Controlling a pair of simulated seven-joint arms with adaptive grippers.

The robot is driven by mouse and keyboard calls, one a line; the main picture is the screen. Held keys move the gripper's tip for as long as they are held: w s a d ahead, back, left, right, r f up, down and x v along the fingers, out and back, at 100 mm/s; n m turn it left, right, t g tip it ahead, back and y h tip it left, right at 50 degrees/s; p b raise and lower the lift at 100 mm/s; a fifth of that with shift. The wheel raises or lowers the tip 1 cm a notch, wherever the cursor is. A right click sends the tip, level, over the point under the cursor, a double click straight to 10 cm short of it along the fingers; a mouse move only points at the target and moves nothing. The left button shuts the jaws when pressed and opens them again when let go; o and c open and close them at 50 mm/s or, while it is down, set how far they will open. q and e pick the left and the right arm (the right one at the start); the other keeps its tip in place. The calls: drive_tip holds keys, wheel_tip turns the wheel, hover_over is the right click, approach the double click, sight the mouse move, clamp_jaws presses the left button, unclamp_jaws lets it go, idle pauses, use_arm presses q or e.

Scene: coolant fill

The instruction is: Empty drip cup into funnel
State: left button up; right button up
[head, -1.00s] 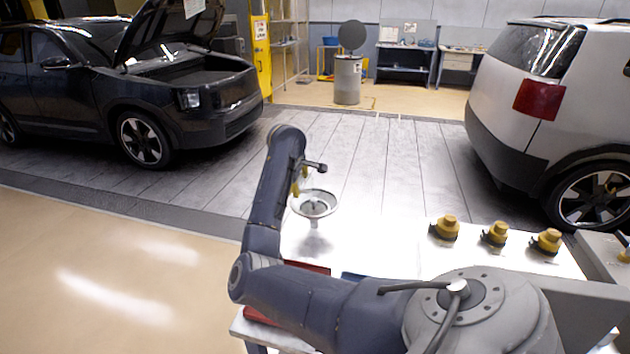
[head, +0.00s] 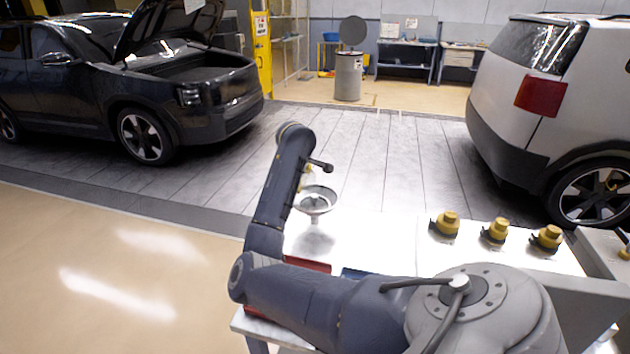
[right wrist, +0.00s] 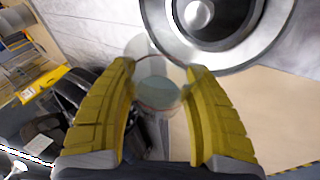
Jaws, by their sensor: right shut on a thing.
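The funnel (head: 315,201) is a wide metal-rimmed bowl standing above the white bench. It also shows at the top of the right wrist view (right wrist: 262,42), just beyond the cup. My right gripper (head: 307,170) is beside and slightly above the funnel, mostly hidden by my own arm. In the right wrist view its yellow fingers (right wrist: 162,72) are shut on a clear drip cup (right wrist: 158,66). A blue-green patch, seemingly liquid, shows in the cup. I cannot tell the cup's exact tilt. My left gripper is out of view.
Several yellow caps, one the left cap (head: 447,224), stand on the bench (head: 385,240) to the right. Red and blue items (head: 310,265) lie partly behind my arm. A dark car with its hood up (head: 170,90) and a silver car (head: 530,80) stand beyond.

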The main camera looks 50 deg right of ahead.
drive_tip(key=shift+s+r+t, duration=0.15)
drive_tip(key=shift+r+t, duration=0.05)
drive_tip(key=shift+t, duration=0.2)
idle(0.4)
drive_tip(key=shift+w+f+g, duration=0.25)
drive_tip(key=shift+f+g, duration=0.1)
drive_tip(key=shift+g, duration=0.45)
drive_tip(key=shift+w+a+f+n+g, duration=0.1)
drive_tip(key=shift+w+f+n+g, duration=0.25)
drive_tip(key=shift+w+g, duration=0.45)
drive_tip(key=shift+s+r, duration=0.1)
drive_tip(key=shift+r+g+h, duration=0.1)
drive_tip(key=shift+g+h, duration=0.2)
drive_tip(key=shift+g, duration=0.1)
